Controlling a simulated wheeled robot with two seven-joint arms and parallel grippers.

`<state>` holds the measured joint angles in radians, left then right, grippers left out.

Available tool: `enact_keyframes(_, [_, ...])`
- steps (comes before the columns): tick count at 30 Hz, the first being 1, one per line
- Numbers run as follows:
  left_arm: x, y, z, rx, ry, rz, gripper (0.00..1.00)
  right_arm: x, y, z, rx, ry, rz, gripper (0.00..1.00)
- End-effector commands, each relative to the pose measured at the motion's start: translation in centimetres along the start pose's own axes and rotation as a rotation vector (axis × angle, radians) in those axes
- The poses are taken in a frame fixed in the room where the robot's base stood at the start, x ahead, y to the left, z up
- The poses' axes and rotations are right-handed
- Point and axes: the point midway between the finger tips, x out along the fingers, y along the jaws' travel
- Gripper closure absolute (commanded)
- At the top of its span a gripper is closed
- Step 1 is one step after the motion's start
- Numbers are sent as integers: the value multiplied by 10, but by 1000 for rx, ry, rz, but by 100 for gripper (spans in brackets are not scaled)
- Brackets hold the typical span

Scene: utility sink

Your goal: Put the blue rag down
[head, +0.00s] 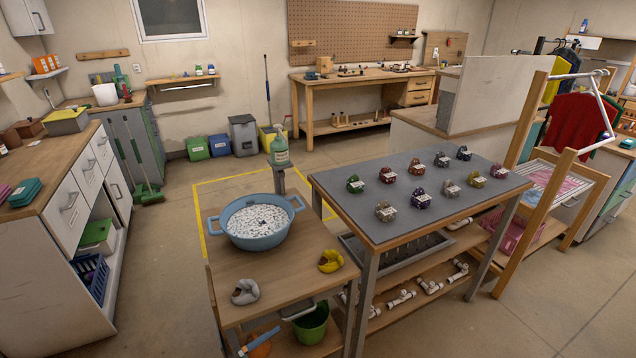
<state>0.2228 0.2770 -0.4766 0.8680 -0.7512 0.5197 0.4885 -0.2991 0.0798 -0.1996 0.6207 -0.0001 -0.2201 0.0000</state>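Several small crumpled bundles with white tags sit in rows on the grey-topped table (345,212). One at the far edge (464,153) looks dark blue, but it is too small to tell whether it is the blue rag. A grey crumpled cloth-like piece (245,292) and a yellow one (330,261) lie on the lower wooden bench at the front. No cloth here is plainly a blue rag. Neither of my grippers shows in the head view, so what they hold is hidden.
A blue tub (256,238) of white, speckled contents stands on the wooden bench. A wooden drying rack (520,150) is at the right. Open floor lies left of the bench, before the white cabinets (75,205).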

Motion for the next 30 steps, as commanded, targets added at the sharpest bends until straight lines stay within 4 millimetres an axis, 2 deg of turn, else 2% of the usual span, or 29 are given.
enact_keyframes(1, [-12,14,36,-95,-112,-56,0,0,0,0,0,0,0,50])
enact_keyframes(3, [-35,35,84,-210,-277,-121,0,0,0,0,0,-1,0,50])
enact_keyframes(5, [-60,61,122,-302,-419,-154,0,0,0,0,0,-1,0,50])
enact_keyframes(6, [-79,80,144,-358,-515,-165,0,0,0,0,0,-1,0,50])
enact_keyframes(8, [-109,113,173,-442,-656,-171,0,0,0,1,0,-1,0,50])
enact_keyframes(9, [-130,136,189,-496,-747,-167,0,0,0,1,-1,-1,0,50])
enact_keyframes(12, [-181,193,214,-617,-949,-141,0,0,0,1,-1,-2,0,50])
enact_keyframes(15, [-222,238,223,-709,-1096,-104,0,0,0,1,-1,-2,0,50])
enact_keyframes(19, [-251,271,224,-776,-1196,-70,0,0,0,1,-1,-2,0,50])
enact_keyframes(22, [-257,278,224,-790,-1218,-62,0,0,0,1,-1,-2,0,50])
enact_keyframes(30, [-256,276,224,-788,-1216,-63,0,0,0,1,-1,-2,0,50])
